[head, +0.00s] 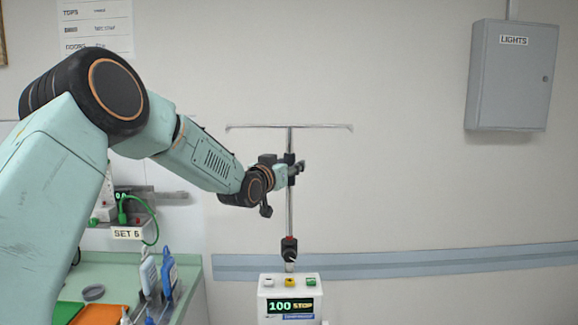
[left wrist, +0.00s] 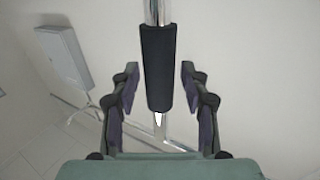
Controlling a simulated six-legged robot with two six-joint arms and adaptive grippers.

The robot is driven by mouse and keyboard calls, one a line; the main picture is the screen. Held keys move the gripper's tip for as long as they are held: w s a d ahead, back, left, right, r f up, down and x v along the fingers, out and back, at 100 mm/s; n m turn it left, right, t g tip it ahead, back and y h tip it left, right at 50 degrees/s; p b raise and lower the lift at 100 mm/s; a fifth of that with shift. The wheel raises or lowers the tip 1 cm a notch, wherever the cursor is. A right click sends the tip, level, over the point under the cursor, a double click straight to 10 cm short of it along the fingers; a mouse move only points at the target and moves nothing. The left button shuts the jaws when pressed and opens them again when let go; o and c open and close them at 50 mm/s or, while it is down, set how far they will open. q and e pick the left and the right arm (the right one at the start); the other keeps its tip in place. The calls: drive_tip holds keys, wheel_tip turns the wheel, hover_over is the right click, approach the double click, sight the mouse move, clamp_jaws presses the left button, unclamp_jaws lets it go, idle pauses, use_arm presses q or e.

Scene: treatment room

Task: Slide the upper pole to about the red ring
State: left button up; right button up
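The upper pole (head: 289,205) is a thin upright chrome tube with a wide crossbar (head: 250,126) at its top. A black grip sleeve (left wrist: 158,68) sits on the pole. My left gripper (head: 294,169) is at the pole, a little below the crossbar. In the left wrist view, its two fingers (left wrist: 158,92) stand on either side of the sleeve, with a visible gap on both sides. A black collar (head: 289,248) with a small reddish band sits lower on the pole, above the white unit; I cannot tell whether that band is the red ring. My right gripper is out of view.
A white unit (head: 290,284) with a display reading "100 STOP" stands below the pole. A green-topped counter (head: 120,270) with trays and blue-handled items is at the left. A grey LIGHTS box (head: 510,75) and a blue-grey wall rail (head: 430,261) are behind. Space right of the pole is clear.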

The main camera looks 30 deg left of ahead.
use_arm(q)
drive_tip(key=shift+w+f, duration=0.2)
drive_tip(key=s, duration=1.2)
drive_tip(key=shift+s+d, duration=0.15)
drive_tip(key=shift+d, duration=0.3)
